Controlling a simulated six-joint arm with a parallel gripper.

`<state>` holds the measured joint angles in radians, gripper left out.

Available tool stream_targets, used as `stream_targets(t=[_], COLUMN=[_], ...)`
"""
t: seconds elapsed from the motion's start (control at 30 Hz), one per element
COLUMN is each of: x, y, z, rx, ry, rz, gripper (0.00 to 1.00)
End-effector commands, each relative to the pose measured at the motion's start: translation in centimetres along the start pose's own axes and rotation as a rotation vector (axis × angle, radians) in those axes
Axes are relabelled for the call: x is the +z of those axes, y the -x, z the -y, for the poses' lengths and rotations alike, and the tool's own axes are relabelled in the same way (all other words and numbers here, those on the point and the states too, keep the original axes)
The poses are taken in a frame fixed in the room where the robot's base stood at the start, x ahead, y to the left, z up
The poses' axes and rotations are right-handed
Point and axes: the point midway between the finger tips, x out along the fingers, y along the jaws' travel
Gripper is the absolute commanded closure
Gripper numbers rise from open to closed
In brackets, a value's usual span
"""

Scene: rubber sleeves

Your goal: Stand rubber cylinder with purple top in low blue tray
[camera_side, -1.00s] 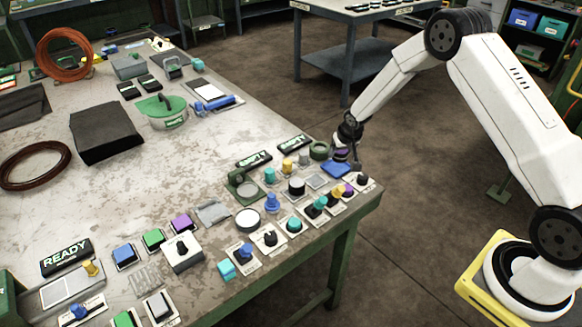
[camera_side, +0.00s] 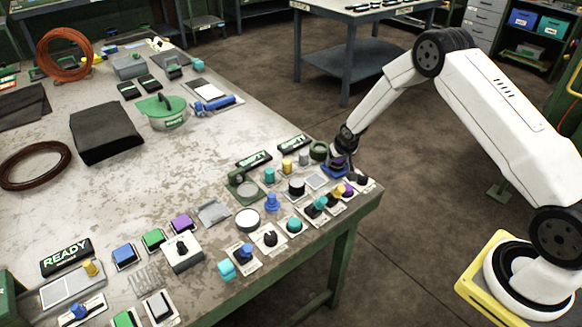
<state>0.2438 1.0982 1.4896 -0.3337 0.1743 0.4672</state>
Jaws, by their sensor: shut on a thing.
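The low blue tray (camera_side: 328,171) lies near the right edge of the workbench. My gripper (camera_side: 340,157) is low over the tray, its fingers pointing down. It is shut on the rubber cylinder with the purple top (camera_side: 339,163), of which only a small dark and purple part shows between the fingers. The cylinder looks roughly upright and appears to be at or in the tray. At this size I cannot tell whether its base touches the tray floor.
A green ring-shaped part (camera_side: 319,150) stands just left of my gripper. A grey cylinder (camera_side: 303,158) and a black-sided round part with a white top (camera_side: 296,187) are close by. Several knobs and switches line the bench's front edge.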

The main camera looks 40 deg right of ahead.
Motion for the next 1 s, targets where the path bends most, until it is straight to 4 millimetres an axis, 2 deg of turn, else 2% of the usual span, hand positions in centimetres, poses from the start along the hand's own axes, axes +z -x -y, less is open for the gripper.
stream_targets(t=[0.27, 0.3, 0.4, 0.77, 1.0], x=[0.1, 0.1, 0.1, -0.1, -0.1], y=[-0.2, -0.3, -0.2, 0.1, 1.6], z=[0.0, 0.0, 0.0, -0.1, 0.0], rx=[0.000, 0.000, 0.000, 0.001, 0.000], ry=[0.000, 0.000, 0.000, 0.000, 0.000], rz=[-0.001, -0.001, -0.001, 0.000, -0.001], gripper=[1.00, 0.27, 0.00, 0.00, 0.00])
